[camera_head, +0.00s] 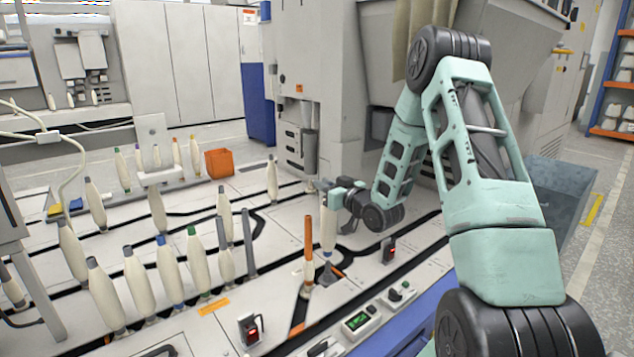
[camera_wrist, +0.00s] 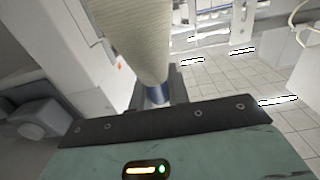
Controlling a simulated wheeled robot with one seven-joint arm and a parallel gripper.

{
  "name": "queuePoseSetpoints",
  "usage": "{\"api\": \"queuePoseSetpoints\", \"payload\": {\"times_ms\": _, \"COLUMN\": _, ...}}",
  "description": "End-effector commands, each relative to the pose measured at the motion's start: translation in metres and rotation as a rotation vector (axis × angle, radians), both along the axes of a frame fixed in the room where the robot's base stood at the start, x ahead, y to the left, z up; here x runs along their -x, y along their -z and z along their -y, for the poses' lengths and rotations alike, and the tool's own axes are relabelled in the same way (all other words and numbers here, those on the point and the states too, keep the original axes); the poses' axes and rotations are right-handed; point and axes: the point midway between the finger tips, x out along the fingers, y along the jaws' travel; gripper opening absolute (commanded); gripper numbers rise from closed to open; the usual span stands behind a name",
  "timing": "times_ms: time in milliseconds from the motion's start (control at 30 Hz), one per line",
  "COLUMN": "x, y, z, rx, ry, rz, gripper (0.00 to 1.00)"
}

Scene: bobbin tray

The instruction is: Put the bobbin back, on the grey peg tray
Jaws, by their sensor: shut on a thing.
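A cream bobbin (camera_head: 328,232) stands upright in my gripper (camera_head: 331,190), towards the middle of the head view. In the wrist view the bobbin (camera_wrist: 130,38) fills the upper middle and narrows to a blue-banded end. My gripper's fingers (camera_wrist: 158,92) are shut on that end, one on each side. A small grey base (camera_head: 327,275), which looks like the grey peg tray, sits on the deck just below the bobbin's lower end. I cannot tell whether the bobbin touches it.
Several cream bobbins (camera_head: 135,282) stand in rows further left. A bare grey rod (camera_head: 249,245), an orange box (camera_head: 219,163) and a small black device (camera_head: 388,250) are also on the deck.

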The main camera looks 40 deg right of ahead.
Motion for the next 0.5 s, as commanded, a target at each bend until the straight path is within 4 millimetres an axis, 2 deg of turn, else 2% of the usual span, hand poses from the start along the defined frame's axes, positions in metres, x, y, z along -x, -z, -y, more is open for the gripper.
{"api": "queuePoseSetpoints", "payload": {"times_ms": 267, "x": 0.0, "y": 0.017, "z": 0.0, "rx": -0.001, "ry": 0.001, "rz": 0.0, "gripper": 0.0}}
{"api": "queuePoseSetpoints", "payload": {"times_ms": 500, "x": 0.0, "y": 0.041, "z": 0.0, "rx": -0.001, "ry": 0.001, "rz": 0.0, "gripper": 0.0}}
